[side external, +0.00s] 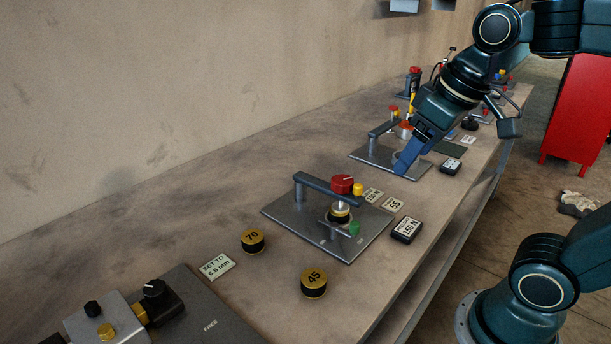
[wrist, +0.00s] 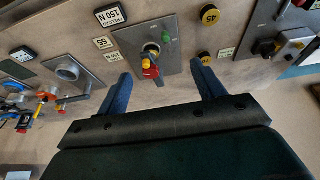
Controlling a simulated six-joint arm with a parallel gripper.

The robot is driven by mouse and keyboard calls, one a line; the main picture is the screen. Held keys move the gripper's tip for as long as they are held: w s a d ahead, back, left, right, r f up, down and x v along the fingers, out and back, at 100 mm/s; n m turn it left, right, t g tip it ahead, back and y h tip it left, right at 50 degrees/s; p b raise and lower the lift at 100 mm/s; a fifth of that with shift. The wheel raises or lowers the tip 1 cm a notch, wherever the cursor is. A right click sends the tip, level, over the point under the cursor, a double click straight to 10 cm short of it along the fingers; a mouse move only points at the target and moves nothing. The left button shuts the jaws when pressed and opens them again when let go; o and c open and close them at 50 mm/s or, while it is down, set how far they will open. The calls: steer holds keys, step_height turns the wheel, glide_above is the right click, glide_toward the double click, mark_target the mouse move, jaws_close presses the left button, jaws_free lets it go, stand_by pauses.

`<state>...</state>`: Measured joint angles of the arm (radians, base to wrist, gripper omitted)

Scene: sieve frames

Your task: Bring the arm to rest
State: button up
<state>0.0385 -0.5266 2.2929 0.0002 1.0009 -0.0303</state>
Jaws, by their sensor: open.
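My gripper (side external: 408,158) hangs in the air over the bench, near the farther fixture, with its blue fingers pointing down. In the wrist view my gripper (wrist: 163,82) has its two blue fingers wide apart, with nothing held between them. The nearer fixture, a grey plate (side external: 285,212) with an arm, a red knob (side external: 342,184) and a green knob, stands on the bench apart from the fingers. In the wrist view this plate (wrist: 130,38) shows beyond and between the fingertips.
Round black-and-gold pieces marked 70 (side external: 252,241) and 45 (side external: 314,283) lie on the bench. A 150 N block (side external: 406,230) sits beside the nearer plate. The farther fixture (side external: 375,155) is close to my gripper. A red cabinet (side external: 575,115) stands right, on the floor.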

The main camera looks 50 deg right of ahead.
steer(key=shift+t, duration=0.7)
steer(key=s+f, duration=0.2)
steer(key=s, duration=0.1)
steer(key=s+a+f, duration=0.1)
steer(key=shift+s, duration=0.4)
